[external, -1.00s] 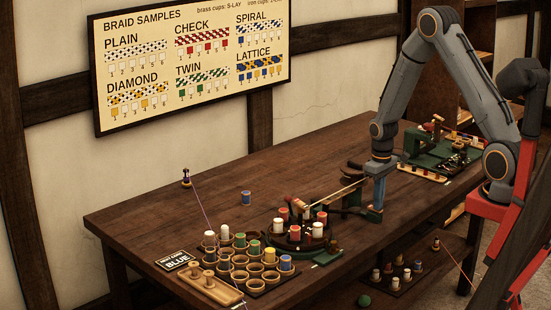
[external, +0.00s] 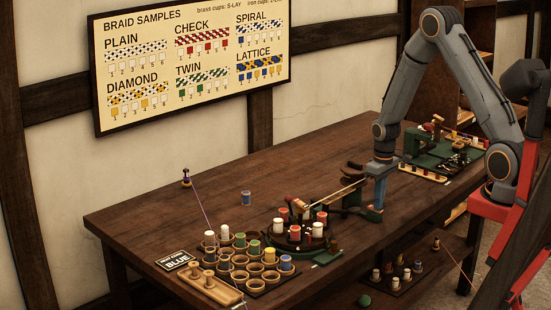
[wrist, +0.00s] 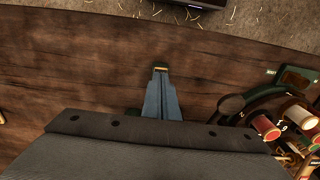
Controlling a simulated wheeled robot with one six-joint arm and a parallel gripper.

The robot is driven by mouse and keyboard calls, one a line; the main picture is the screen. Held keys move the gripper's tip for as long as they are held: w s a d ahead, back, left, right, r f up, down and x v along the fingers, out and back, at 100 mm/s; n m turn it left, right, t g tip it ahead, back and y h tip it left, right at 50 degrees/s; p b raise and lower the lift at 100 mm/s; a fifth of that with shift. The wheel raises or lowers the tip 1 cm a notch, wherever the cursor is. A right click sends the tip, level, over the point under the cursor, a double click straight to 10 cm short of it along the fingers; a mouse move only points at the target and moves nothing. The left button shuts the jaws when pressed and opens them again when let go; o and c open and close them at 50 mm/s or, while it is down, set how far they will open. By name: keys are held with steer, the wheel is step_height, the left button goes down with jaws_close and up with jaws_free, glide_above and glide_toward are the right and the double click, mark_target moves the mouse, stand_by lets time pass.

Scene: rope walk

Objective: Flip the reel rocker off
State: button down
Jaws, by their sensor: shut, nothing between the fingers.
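My gripper (external: 375,214) is shut and empty, pointing down at the right of the braiding machine, near the table's front edge. In the wrist view its closed fingers (wrist: 161,72) point at the dark wood, and a small dark green piece with a pale edge shows at their tips. I cannot tell if that piece is the reel rocker or its setting. The dark reel stand (external: 352,198) is just left of the gripper, partly hidden by it. The braiding machine (external: 295,238) carries red and white bobbins on a round dark base.
The wooden table (external: 200,225) has cups with bobbins (external: 240,262) at its front left. A blue bobbin (external: 246,197) stands alone behind them. A second green machine (external: 430,155) stands at the far right. A lower shelf holds more bobbins (external: 397,275).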

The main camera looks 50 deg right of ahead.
steer(key=shift+w+f, duration=0.15)
steer(key=shift+f, duration=0.15)
steer(key=shift+w+r+p, duration=0.2)
steer(key=shift+r+p, duration=0.3)
steer(key=shift+p, duration=0.1)
steer(key=shift+w+r+p, duration=0.2)
steer(key=shift+w+p, duration=0.1)
steer(key=shift+p, duration=0.1)
steer(key=r, duration=0.1)
steer(key=s+r+p, duration=0.1)
steer(key=r, duration=0.1)
steer(key=r+p, duration=0.1)
steer(key=shift+s+r, duration=0.15)
steer(key=shift+s, duration=0.15)
step_height(320, 180, up, 9)
steer(key=b, duration=0.3)
